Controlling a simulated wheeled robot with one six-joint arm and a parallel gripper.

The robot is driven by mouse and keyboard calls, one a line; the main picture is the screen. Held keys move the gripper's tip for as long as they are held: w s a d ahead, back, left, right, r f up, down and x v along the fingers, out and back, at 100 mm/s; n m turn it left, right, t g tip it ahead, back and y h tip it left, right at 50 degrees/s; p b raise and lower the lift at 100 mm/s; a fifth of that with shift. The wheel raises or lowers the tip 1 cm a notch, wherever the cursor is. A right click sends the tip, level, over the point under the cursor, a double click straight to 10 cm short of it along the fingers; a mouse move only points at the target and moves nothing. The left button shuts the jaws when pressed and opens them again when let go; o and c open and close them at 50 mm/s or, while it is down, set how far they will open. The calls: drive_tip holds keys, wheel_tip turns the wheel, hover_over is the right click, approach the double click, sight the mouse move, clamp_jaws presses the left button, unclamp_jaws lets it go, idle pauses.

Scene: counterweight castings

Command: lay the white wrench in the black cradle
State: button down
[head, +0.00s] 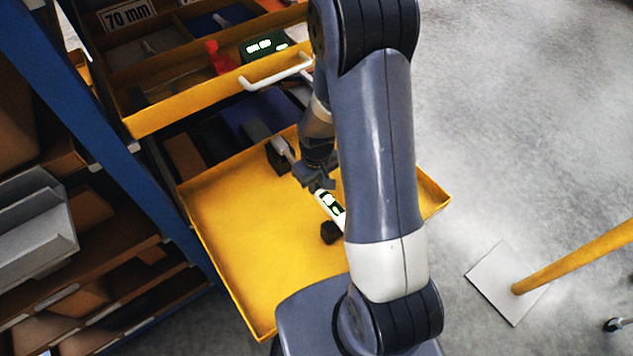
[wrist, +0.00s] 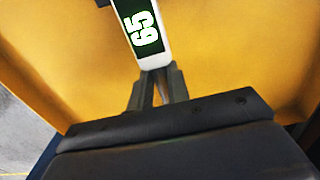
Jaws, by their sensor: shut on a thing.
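The white wrench (head: 331,207) has a dark green label and lies slantwise over the lower yellow drawer. The black cradle shows as two dark blocks, one near the drawer's back (head: 279,157) and one nearer the front (head: 330,232). The wrench spans from one block toward the other. I cannot tell whether it touches them. My arm hides part of the wrench's near end.
The lower yellow drawer (head: 235,250) is pulled out, its left floor bare. Above it, an upper drawer with a white handle (head: 275,76) holds a red item (head: 220,57) and a green-labelled item (head: 265,46). A blue post (head: 110,150) stands left. A yellow pole (head: 580,255) stands right.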

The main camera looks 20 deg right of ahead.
drive_tip(key=shift+f+b, duration=1.3)
drive_tip(key=shift+f, duration=0.15)
idle(0.7)
drive_tip(key=c, duration=1.3)
unclamp_jaws()
drive_tip(key=shift+o, duration=0.2)
drive_tip(key=shift+r+p, duration=2.5)
drive_tip(key=shift+r, duration=1.05)
drive_tip(key=shift+f, duration=0.2)
drive_tip(key=shift+f+b, duration=2.5)
drive_tip(key=shift+f, duration=0.85)
